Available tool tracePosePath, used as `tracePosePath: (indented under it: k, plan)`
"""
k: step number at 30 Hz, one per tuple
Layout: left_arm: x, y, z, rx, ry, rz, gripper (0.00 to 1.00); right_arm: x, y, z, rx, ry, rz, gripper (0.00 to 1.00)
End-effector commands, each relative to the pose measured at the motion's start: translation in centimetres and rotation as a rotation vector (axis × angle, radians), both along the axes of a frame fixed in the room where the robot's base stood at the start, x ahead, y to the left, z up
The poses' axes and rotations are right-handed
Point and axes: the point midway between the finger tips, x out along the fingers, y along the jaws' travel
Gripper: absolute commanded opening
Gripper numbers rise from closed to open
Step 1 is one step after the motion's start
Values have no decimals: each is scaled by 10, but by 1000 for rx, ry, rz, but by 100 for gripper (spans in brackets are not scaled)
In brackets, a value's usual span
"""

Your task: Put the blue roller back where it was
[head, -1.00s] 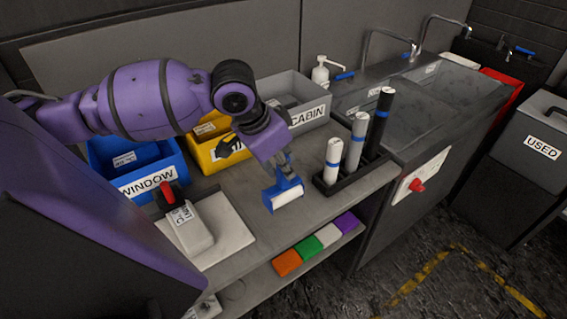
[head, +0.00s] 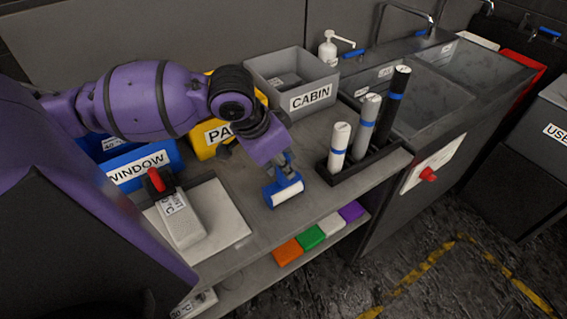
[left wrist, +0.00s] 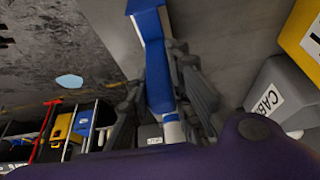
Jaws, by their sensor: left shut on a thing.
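The blue roller (head: 283,190) has a blue frame and a white sleeve. In the head view it is below my left gripper (head: 284,163), over the front part of the grey bench (head: 246,203). My left gripper is shut on it. In the left wrist view the blue roller (left wrist: 158,78) runs between the two dark fingers (left wrist: 160,105). I cannot tell whether the sleeve touches the bench top. My right gripper is not in view.
Behind stand a blue WINDOW bin (head: 168,156), a yellow bin (head: 203,145) and a grey CABIN bin (head: 329,84). A black rack (head: 376,166) with upright film rolls is to the right. A heat tool (head: 182,222) lies on a pale pad (head: 226,211) to the left.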

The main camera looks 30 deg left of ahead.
Motion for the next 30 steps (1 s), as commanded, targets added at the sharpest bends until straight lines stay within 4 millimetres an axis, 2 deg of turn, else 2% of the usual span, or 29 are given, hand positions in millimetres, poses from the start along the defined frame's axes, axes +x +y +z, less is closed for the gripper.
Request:
tracePosePath:
  k: [2, 3, 7, 16, 19, 23, 30]
  plan:
    - [0, 0, -2, 0, 0, 1, 0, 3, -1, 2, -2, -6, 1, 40]
    - [0, 0, -3, 0, 0, 1, 21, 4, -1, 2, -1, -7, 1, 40]
    - [0, 0, -3, 0, 0, 0, 38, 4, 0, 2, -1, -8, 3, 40]
    - [0, 0, -2, 0, 0, 0, 38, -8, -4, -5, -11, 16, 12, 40]
    - [0, 1, 4, 1, -2, 1, 38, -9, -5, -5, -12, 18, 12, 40]
    - [-7, 5, 24, 3, -7, 0, 38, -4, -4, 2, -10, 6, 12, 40]
    - [-25, 13, 76, 4, -11, 1, 38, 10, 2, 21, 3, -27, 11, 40]
